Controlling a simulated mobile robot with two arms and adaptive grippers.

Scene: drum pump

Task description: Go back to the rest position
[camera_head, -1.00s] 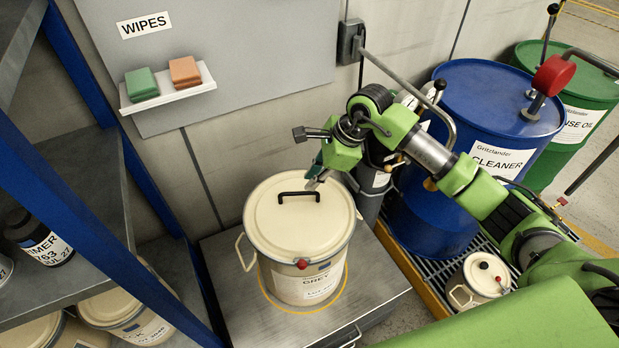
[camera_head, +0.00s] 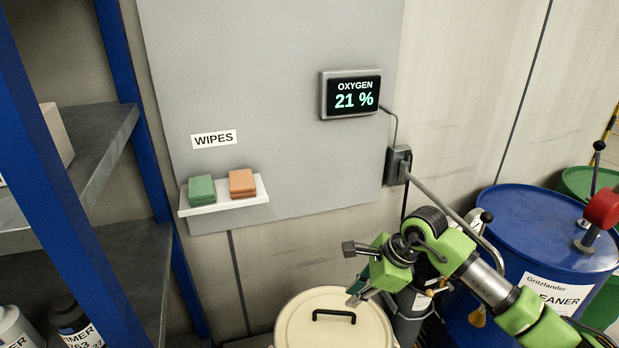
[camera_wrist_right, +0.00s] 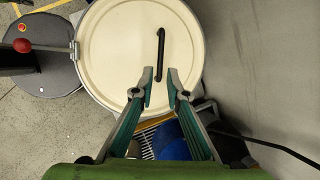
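My right gripper (camera_head: 362,290) is beside the right edge of the cream lidded drum (camera_head: 300,325) in the head view. In the right wrist view my right gripper (camera_wrist_right: 161,92) has its two fingers apart with nothing between them. The drum lid (camera_wrist_right: 115,55) with its black bar handle (camera_wrist_right: 160,50) lies beyond the fingertips, and the handle is free of them. My left gripper is in neither view.
A blue cleaner drum (camera_head: 540,250) stands at the right, with a green drum (camera_head: 590,185) behind it. A blue-framed shelf (camera_head: 120,60) is at the left. On the wall are a wipes ledge (camera_head: 225,200) and an oxygen display (camera_head: 350,95) reading 21 %.

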